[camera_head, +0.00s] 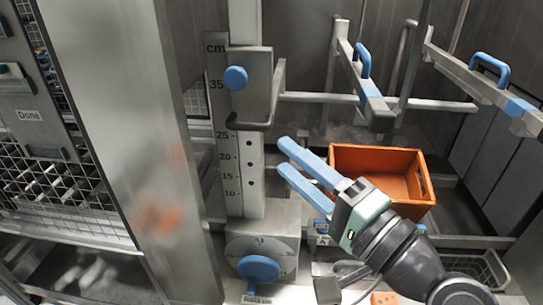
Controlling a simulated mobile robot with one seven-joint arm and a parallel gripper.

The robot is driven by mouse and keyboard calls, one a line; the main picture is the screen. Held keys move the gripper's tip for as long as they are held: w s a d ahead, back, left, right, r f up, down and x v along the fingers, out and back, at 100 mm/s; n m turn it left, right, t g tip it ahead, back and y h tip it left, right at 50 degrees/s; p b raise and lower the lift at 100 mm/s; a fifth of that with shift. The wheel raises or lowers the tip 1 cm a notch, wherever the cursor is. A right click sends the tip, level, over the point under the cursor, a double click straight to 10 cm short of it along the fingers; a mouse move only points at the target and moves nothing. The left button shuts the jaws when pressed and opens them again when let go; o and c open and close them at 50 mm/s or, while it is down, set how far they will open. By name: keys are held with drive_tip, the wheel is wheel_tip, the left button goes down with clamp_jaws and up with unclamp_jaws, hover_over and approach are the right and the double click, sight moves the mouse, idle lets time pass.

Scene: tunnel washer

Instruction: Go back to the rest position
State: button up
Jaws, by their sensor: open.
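My gripper (284,162) is at the centre of the view, with two long blue fingers pointing to the upper left. The fingers are apart and nothing is between them. My dark arm comes in from the lower right and ends in a pale green and grey gripper body. The gripper is in front of an orange crate (413,184) and hides part of its left side and front. I cannot tell whether the gripper touches anything.
A vertical cm scale (227,160) with a blue-knobbed slider (236,78) stands left of my fingers. Below it is a dial with a blue knob (259,269). Blue-handled rails (488,66) cross the upper right. A steel post (120,130) and mesh compartments (60,187) fill the left.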

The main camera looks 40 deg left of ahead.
drive_tip(key=shift+s+d, duration=0.15)
drive_tip(key=shift+d, duration=0.45)
drive_tip(key=w+d+r+n+t+h, duration=0.1)
drive_tip(key=w+d+r+t+h, duration=0.2)
drive_tip(key=d+r+t+h, duration=0.25)
drive_tip(key=w+d+r+t+h, duration=0.3)
drive_tip(key=w+d+r+t, duration=0.1)
drive_tip(key=r+t, duration=0.4)
drive_tip(key=s+d+r+t+h, duration=0.9)
drive_tip(key=s+r+h, duration=0.1)
drive_tip(key=r, duration=0.2)
drive_tip(key=shift+s+r, duration=0.15)
drive_tip(key=shift+t+h, duration=0.25)
